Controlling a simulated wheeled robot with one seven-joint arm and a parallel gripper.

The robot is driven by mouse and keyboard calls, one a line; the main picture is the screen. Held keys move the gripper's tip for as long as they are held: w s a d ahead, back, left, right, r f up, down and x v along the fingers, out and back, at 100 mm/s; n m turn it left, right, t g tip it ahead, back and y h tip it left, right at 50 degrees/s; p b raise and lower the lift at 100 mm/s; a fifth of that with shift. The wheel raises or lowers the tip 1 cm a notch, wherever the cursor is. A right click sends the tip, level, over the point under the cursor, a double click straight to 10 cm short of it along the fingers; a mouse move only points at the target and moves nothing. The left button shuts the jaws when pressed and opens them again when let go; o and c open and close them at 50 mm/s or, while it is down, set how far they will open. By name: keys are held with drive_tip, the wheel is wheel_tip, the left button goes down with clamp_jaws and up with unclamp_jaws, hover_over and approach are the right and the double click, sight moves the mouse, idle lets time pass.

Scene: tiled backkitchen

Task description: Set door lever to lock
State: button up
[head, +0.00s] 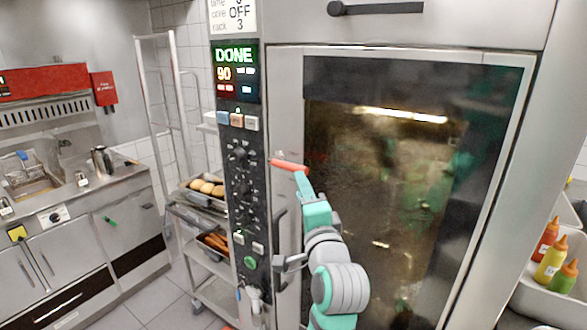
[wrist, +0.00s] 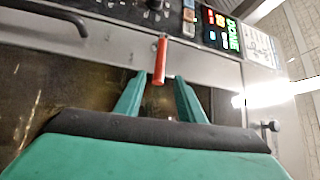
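The door lever (head: 289,165) is a red bar on the left edge of the oven's glass door (head: 385,190). In the head view it points to the right, tilted slightly down. In the wrist view the lever (wrist: 161,58) hangs down from the metal frame, and its free end shows between my two fingertips. My gripper (head: 302,182) is at the lever's right end. In the wrist view my gripper (wrist: 160,80) has its green fingers apart, with a gap on both sides of the lever. I cannot tell whether either finger touches it.
The control panel (head: 240,160) with knobs and a "DONE" display stands left of the door. A dark vertical door handle (head: 280,235) is below the lever. A rack (head: 190,215) with trays of food stands left. Sauce bottles (head: 549,258) stand at the right.

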sight(293, 168)
drive_tip(key=x, duration=1)
drive_tip(key=shift+w, duration=0.1)
drive_tip(key=shift+a, duration=0.1)
clamp_jaws()
